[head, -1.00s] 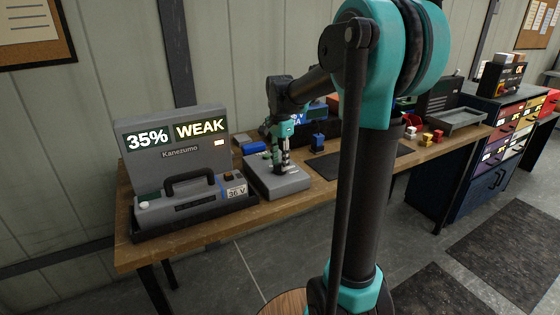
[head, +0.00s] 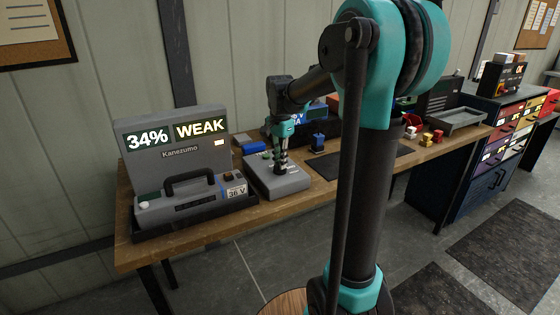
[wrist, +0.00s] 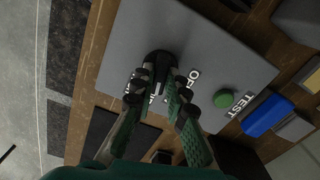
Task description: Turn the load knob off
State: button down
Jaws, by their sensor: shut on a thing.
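The load knob (wrist: 160,62) is a dark round knob on a grey box (head: 270,184) that stands on the wooden bench. My gripper (head: 281,168) points down onto the box top. In the wrist view my gripper (wrist: 160,88) has its two fingers closed on the knob, which they partly hide. Lettering beside the knob is mostly covered; "OFF" shows in part. A green button (wrist: 223,98) marked "TEST" sits on the same box, apart from the fingers.
Left of the box, a grey Kanezumo unit (head: 172,140) reads "34% WEAK" above a battery pack (head: 190,203) with a handle. Blue blocks (wrist: 264,115) lie beside the box. A dark mat (head: 360,160) lies to the right.

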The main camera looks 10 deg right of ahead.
jog(key=n, duration=0.7)
jog(key=shift+n, duration=0.3)
jog(key=n, duration=0.3)
jog(key=shift+n, duration=2.1)
jog(key=c, duration=1.5)
grip_release()
jog(key=shift+c, duration=0.2)
notch_tip(320, 180, up, 12)
